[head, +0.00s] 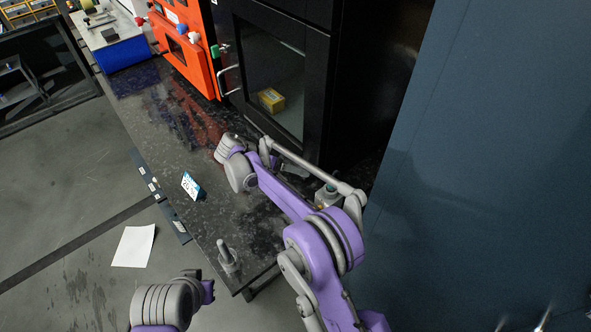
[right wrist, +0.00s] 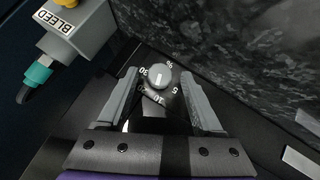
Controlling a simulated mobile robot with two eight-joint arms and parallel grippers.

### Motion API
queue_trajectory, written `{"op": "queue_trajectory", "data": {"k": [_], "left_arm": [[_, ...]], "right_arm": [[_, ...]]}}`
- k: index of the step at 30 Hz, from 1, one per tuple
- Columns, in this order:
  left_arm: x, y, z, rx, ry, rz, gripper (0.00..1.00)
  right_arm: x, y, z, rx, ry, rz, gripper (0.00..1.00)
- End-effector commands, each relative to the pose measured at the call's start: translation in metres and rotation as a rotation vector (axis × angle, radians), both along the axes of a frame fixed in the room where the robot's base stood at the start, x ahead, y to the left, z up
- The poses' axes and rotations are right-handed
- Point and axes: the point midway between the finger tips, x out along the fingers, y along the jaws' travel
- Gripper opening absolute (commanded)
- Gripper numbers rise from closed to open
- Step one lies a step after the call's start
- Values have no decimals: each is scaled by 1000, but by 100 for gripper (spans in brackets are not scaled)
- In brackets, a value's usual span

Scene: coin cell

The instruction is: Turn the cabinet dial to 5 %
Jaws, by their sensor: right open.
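The cabinet dial (right wrist: 158,77) is a small light grey knob with a dark pointer line, on a dark panel in the right wrist view. Printed marks around it include %, 5, 10 and 30. My right gripper (right wrist: 161,73) is open, with one finger on each side of the dial and gaps visible between. Which mark the pointer stands at is hard to tell. In the head view, the black glass-fronted cabinet (head: 318,85) stands on the bench. My right arm reaches to its lower front, and the dial is hidden there. My left gripper is not clearly shown.
A grey box labelled BLEED (right wrist: 75,30) with a teal fitting stands near the dial. A yellow box (head: 270,99) is inside the cabinet. A small card (head: 190,185) and a grey upright piece (head: 227,258) stand on the dark bench (head: 205,215). An orange unit (head: 185,45) is further back.

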Motion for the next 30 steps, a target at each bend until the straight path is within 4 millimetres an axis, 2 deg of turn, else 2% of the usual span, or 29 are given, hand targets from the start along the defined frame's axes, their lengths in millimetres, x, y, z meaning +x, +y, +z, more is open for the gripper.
{"op": "queue_trajectory", "data": {"k": [16,21,30], "left_arm": [[0,0,1,0,-1,0,0],[0,0,2,0,-1,0,0],[0,0,2,0,-1,0,0]], "right_arm": [[-14,72,58,1,-1,2,68],[-15,80,65,1,0,1,68],[-16,81,66,0,1,1,68]]}}
